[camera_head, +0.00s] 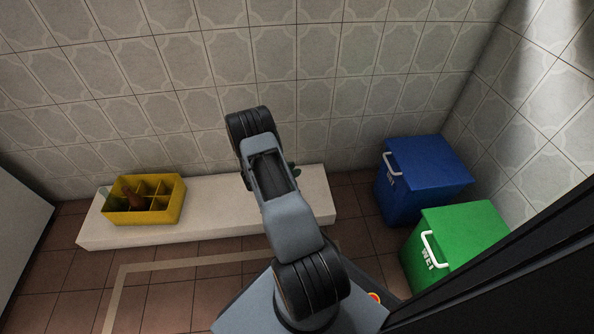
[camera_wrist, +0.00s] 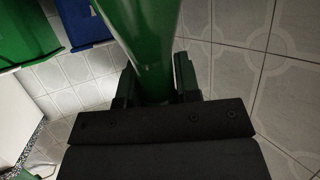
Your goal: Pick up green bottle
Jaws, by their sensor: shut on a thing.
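In the wrist view, a glossy green bottle (camera_wrist: 148,38) stands between the two dark fingers of my gripper (camera_wrist: 156,84). The gripper is shut on it, and the bottle reaches up past the top edge of the view. Its lower part is hidden behind the gripper body. In the head view my own arm covers the gripper and most of what it holds. Only a small dark green bit shows beside the arm there, and I cannot tell what it is.
A yellow divided crate (camera_head: 158,215) with a brown bottle (camera_head: 134,200) and a pale bottle (camera_head: 104,195) sits on a white bench (camera_head: 225,212). A blue bin (camera_head: 428,168) and a green bin (camera_head: 465,235), both lidded, stand at right. Tiled walls close the back and right.

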